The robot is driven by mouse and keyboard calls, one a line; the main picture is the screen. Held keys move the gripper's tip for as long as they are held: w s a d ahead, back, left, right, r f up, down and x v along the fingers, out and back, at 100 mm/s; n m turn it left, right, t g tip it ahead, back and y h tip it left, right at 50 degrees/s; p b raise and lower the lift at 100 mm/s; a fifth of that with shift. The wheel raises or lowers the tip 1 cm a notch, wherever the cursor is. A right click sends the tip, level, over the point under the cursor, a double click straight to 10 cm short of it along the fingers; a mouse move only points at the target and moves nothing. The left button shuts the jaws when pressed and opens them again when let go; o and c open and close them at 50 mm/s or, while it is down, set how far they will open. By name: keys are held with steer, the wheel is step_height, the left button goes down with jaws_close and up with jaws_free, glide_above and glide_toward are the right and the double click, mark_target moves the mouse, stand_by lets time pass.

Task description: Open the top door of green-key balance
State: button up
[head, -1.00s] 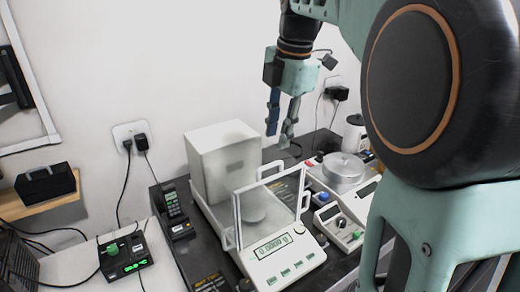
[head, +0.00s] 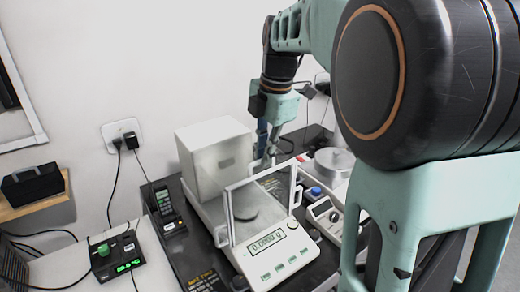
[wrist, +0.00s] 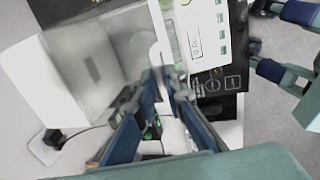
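The green-key balance is white, with a lit display and green keys on its front panel (head: 275,257). It stands on the dark table with a clear draft shield behind the panel. A white-framed clear pane (head: 262,205) shows at the shield's front, and a pale box-like housing (head: 215,160) at its back. The panel also shows in the wrist view (wrist: 203,50). My gripper (head: 268,162) is at the upper edge of the shield, near its right rear. In the wrist view my fingers (wrist: 164,80) are close together with a narrow gap, apparently empty. Contact with the top door cannot be told.
A second balance (head: 332,215) with a round metal pan stands close on the right. A handset (head: 165,208) stands to the left, and a black box with a green knob (head: 115,252) lies farther left. Cables hang along the wall.

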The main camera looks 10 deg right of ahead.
jaws_close()
steer(key=shift+w+a+r, duration=0.1)
steer(key=shift+w, duration=0.1)
steer(key=p, duration=1.1)
glide_above(231, 144)
steer(key=shift+s+r, duration=0.1)
steer(key=shift+s, duration=0.2)
steer(key=shift+w, duration=0.5)
steer(key=o, duration=0.6)
jaws_free()
steer(key=shift+c, duration=0.2)
